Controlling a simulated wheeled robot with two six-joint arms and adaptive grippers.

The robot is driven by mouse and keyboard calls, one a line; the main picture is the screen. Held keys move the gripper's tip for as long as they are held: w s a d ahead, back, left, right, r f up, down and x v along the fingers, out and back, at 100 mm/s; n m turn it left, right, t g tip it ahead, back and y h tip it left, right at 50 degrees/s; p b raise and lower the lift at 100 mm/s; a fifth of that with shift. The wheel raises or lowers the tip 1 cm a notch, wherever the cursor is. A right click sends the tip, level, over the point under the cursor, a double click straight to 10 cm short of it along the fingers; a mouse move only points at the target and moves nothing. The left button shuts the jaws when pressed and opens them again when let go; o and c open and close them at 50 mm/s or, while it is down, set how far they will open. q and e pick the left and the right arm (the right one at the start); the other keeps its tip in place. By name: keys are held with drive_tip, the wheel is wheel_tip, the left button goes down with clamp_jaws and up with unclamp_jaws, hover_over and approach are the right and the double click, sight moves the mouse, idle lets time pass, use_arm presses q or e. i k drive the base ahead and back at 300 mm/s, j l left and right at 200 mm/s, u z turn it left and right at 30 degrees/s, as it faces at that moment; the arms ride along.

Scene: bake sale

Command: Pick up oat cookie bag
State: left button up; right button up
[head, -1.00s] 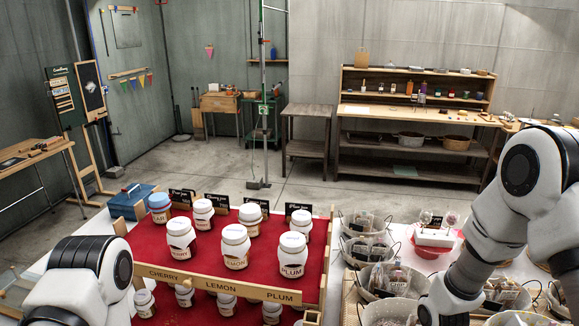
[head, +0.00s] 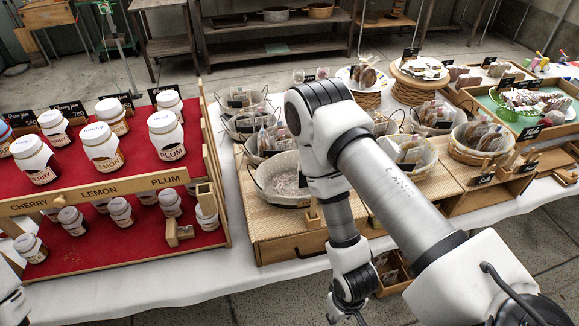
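Several baskets of bagged cookies stand on the table right of the jam stand. Bags show in a basket (head: 408,165) right of my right arm, in a basket (head: 479,157) further right, and in a basket (head: 437,131) behind them. I cannot read their labels, so I cannot tell which bag is oat. A basket (head: 283,192) at the front left looks nearly empty. Only a bit of my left arm shows at the lower left corner.
A red stand of jam jars (head: 75,225) fills the left side. Wooden risers (head: 278,231) carry the front baskets. White cloth (head: 200,281) is bare along the front.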

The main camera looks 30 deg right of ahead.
sight(490, 142)
drive_tip(key=z, duration=2.2)
drive_tip(key=u, duration=1.25)
drive_tip(key=l+u, duration=0.35)
drive_tip(key=l, duration=1.65)
